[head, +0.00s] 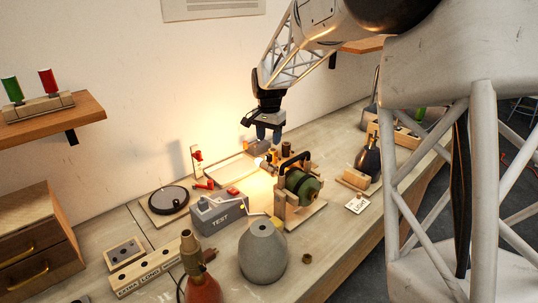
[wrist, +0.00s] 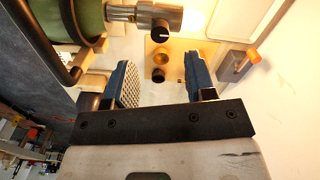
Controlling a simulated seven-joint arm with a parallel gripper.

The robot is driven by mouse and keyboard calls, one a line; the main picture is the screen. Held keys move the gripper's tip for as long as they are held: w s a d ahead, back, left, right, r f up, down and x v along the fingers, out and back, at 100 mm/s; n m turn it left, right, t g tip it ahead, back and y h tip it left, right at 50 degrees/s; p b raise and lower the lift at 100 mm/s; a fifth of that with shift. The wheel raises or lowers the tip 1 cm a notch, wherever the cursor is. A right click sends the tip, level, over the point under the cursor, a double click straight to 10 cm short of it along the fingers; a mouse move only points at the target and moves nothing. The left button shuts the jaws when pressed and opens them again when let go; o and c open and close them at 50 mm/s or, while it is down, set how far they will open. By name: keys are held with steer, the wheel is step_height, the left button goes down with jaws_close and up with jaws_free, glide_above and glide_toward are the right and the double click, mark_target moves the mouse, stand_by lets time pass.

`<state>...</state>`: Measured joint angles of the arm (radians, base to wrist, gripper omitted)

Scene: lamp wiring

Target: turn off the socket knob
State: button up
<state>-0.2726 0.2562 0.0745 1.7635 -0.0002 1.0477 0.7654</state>
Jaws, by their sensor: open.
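My gripper (head: 268,134) points down over the lit middle of the bench, and its fingers are apart. In the wrist view its two blue fingers (wrist: 160,84) have nothing held between them. A black knob-like cylinder (wrist: 160,24) with a pale mark sits at the end of a metal barrel (wrist: 122,14), beyond the fingertips and apart from them. It looks like the socket knob, but I cannot be sure. A brass round part (wrist: 160,57) and a small dark round part show on a wooden plate between the fingers. A lamp glow lights the wall; a pale bulb (head: 262,162) shows below my gripper.
A green drum in a wooden frame (head: 301,187) with a black handle stands close to my gripper; the drum (wrist: 75,18) fills the wrist view's upper left. An orange-tipped lever (wrist: 253,56) is at the right. A grey TEST box (head: 218,212) and grey cone (head: 262,252) stand nearer.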

mark_target(269, 155)
steer(key=shift+f, duration=3.45)
steer(key=c, duration=0.9)
